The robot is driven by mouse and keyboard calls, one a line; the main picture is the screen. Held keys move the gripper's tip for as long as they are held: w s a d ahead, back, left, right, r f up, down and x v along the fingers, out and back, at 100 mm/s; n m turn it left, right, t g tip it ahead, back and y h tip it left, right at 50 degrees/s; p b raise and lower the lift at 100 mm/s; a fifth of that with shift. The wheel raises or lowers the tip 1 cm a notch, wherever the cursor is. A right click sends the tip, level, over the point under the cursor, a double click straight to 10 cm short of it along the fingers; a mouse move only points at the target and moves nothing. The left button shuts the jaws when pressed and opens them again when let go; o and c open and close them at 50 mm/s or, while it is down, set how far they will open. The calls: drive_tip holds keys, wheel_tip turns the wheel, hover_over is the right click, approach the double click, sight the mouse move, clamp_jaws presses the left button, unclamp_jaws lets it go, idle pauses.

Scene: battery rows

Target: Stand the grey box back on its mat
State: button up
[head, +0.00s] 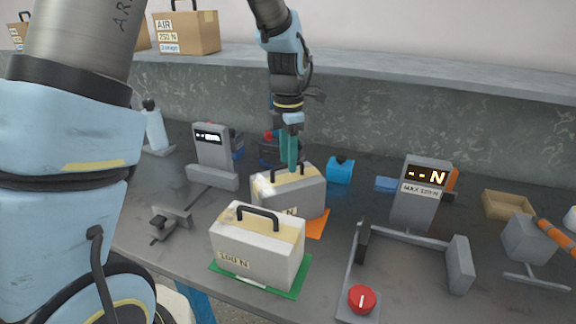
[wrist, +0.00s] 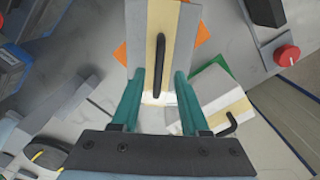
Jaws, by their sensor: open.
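The grey box (head: 308,196) has a cream top and a dark handle. It stands upright on an orange mat (head: 319,223), partly hidden behind a white box. In the wrist view the grey box (wrist: 186,42) covers the middle of the orange mat (wrist: 203,34), whose corners show on both sides. My gripper (head: 290,165) points down just above the grey box, near its handle. In the wrist view my gripper (wrist: 160,76) is open, with teal fingers apart at the near end of the box's top and the handle (wrist: 160,55) ahead. Contact cannot be told.
The white box (head: 255,250) stands on a green mat (head: 222,270) close in front. A force gauge (head: 420,195) and a grey fixture with a red knob (head: 362,298) stand to the right. Another gauge (head: 213,150) and a small clamp (head: 170,222) are left. A blue block (head: 340,170) lies behind.

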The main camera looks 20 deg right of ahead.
wheel_tip(320, 180, up, 10)
drive_tip(key=b, duration=0.1)
drive_tip(key=shift+f, duration=0.15)
drive_tip(key=s+a+f+m, duration=0.1)
drive_tip(key=a+f+m, duration=0.2)
drive_tip(key=a+m, duration=0.3)
drive_tip(key=s+a+f+m+t, duration=0.1)
drive_tip(key=a+f+m, duration=0.2)
drive_tip(key=a+m, duration=0.4)
drive_tip(key=s+a+f+m, duration=0.2)
drive_tip(key=a+m, duration=0.4)
drive_tip(key=a, duration=1.1)
drive_tip(key=shift+f+m+t, duration=0.3)
drive_tip(key=shift+f, duration=0.55)
drive_tip(key=shift+a, duration=0.1)
